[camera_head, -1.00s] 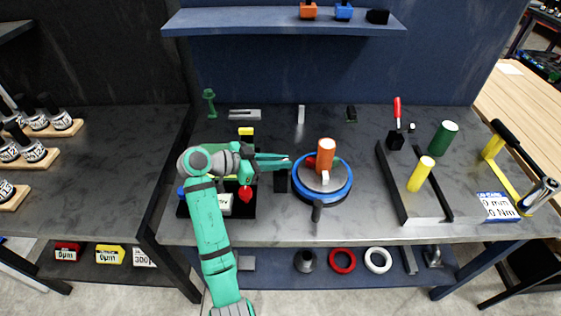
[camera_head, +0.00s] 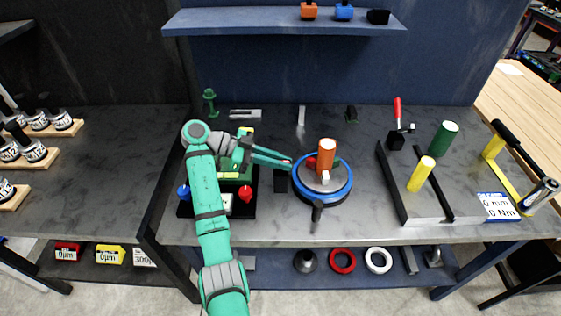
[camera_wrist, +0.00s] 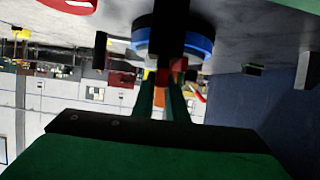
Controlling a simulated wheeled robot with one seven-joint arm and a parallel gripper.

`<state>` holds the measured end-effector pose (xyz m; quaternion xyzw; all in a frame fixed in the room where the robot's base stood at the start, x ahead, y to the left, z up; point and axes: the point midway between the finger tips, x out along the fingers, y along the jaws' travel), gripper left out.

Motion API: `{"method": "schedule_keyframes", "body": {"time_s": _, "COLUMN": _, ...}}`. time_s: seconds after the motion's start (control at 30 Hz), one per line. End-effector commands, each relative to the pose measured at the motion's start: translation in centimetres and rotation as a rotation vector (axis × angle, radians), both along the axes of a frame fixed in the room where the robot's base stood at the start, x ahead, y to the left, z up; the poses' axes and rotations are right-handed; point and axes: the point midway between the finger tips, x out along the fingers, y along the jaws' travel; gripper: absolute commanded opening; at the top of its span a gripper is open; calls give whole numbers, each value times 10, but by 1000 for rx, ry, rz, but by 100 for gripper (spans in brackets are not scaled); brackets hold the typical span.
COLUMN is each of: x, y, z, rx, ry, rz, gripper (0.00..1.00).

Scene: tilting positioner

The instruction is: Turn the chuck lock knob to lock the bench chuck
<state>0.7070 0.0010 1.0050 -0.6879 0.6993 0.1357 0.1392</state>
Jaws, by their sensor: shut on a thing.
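The bench chuck (camera_head: 344,188) is a round grey plate with a blue rim, right of my gripper, with an orange cylinder (camera_head: 326,152) upright on it. A black handle (camera_head: 316,213) sticks out at its front. My gripper (camera_head: 289,163) reaches in from the left with its fingers at the chuck's left edge, above a black block (camera_head: 280,183). Its fingers (camera_wrist: 163,98) are close together in the wrist view, pointing at the chuck (camera_wrist: 200,43). They are shut on the chuck lock knob, which is mostly hidden by the fingers; its angle cannot be told.
A black base with a red knob (camera_head: 248,191) and a blue knob (camera_head: 184,192) lies under my forearm. A metal tray (camera_head: 429,220) with a yellow cylinder (camera_head: 420,175) stands to the right. A red-handled clamp (camera_head: 397,122) stands behind. The bench front right of the chuck is clear.

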Motion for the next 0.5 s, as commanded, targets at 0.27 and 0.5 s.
{"method": "schedule_keyframes", "body": {"time_s": 0.27, "x": -1, "y": -1, "z": -3, "rx": 4, "ry": 6, "rz": -3, "gripper": 17}}
{"method": "schedule_keyframes", "body": {"time_s": 0.5, "x": 0, "y": -1, "z": -2, "rx": 2, "ry": 4, "rz": -2, "gripper": 31}}
